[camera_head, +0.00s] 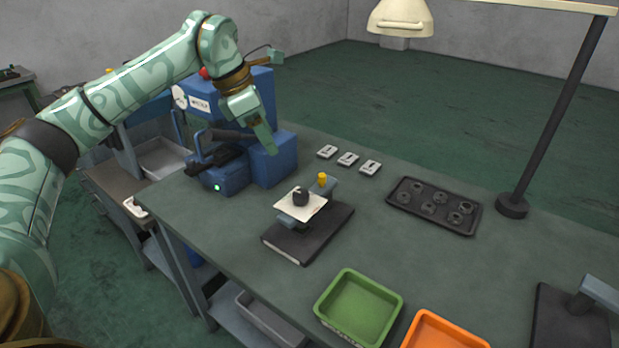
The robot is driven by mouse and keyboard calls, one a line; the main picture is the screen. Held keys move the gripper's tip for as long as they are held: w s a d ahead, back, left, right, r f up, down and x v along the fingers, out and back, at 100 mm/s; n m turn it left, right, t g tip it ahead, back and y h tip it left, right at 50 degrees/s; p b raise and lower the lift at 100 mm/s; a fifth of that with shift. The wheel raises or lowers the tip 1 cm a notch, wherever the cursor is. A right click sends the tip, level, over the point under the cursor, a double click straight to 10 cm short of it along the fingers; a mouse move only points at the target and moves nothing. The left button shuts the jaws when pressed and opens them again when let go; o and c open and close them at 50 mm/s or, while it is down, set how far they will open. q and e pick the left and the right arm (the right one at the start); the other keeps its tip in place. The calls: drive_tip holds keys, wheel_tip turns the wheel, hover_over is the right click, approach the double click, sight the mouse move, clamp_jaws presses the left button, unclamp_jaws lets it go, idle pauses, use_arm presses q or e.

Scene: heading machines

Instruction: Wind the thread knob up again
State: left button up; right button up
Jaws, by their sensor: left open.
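A small fixture with a dark base plate (325,232) stands on the green bench in the middle. It bears a pale plate (312,209) with a black round knob-like part (300,197) on it, and a yellow knob (321,178) on top of a grey-blue post just behind. I cannot tell from this view which is the thread knob or how far it is wound. My left gripper (266,143) is open, in front of the blue machine (274,160), above and to the left of the fixture and apart from it. My right gripper is out of view.
A green tray (360,306) and an orange tray (444,333) sit at the front. A dark tray with several round parts (433,205) lies right, near a lamp post (513,204). Several small pale blocks (348,159) lie behind the fixture. Another stand (570,322) is at lower right.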

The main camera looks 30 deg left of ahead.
use_arm(q)
drive_tip(key=b, duration=0.2)
approach(300, 193)
drive_tip(key=b+x, duration=0.2)
drive_tip(key=x, duration=0.6)
drive_tip(key=shift+w+d+f, duration=0.1)
drive_tip(key=shift+f, duration=0.2)
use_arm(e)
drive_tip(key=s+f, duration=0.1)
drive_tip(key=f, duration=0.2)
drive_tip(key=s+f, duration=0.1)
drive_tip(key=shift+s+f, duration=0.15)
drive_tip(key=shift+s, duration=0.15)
use_arm(q)
drive_tip(key=c, duration=1)
